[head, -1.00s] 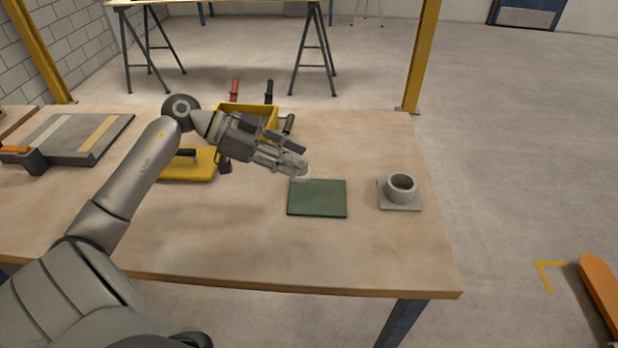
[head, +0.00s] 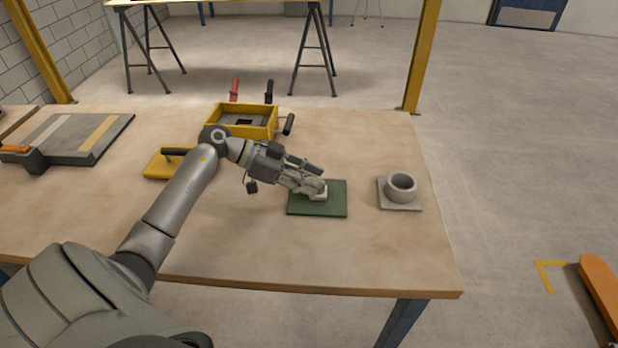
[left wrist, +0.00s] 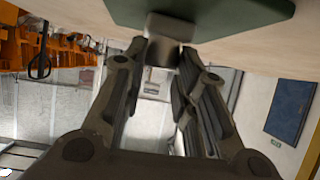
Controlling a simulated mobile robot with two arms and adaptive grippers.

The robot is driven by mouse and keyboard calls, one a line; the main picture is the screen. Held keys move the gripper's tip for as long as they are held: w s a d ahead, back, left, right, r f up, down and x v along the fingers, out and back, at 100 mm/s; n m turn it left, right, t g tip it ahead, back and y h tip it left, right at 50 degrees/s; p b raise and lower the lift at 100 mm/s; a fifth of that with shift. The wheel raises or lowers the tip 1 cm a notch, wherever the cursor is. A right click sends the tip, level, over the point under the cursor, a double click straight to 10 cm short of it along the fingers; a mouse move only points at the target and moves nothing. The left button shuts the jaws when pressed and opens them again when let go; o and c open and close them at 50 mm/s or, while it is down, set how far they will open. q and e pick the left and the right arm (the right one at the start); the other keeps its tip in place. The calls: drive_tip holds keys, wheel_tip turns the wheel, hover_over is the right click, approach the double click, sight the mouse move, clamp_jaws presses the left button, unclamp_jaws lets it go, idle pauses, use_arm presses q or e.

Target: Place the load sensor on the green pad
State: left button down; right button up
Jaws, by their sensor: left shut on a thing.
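The green pad (head: 332,207) lies flat on the wooden table, right of centre in the head view. It also shows at the top of the left wrist view (left wrist: 215,15). My left gripper (head: 318,188) is over the pad. It is shut on a small light-grey block, the load sensor (head: 321,196). In the left wrist view the sensor (left wrist: 165,42) sits between the fingertips, against or very near the pad; I cannot tell if it touches. The fingers hide part of it. My right gripper is not in view.
A grey cup-like ring on a square plate (head: 401,188) stands right of the pad. A yellow box (head: 240,122) and a yellow plate with a black handle (head: 168,163) are behind and left. A grey board (head: 85,140) lies far left. The table front is clear.

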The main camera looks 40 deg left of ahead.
use_arm(q)
drive_tip(key=c, duration=1.1)
unclamp_jaws()
drive_tip(key=shift+c, duration=0.2)
drive_tip(key=v, duration=1.2)
drive_tip(key=shift+r, duration=0.1)
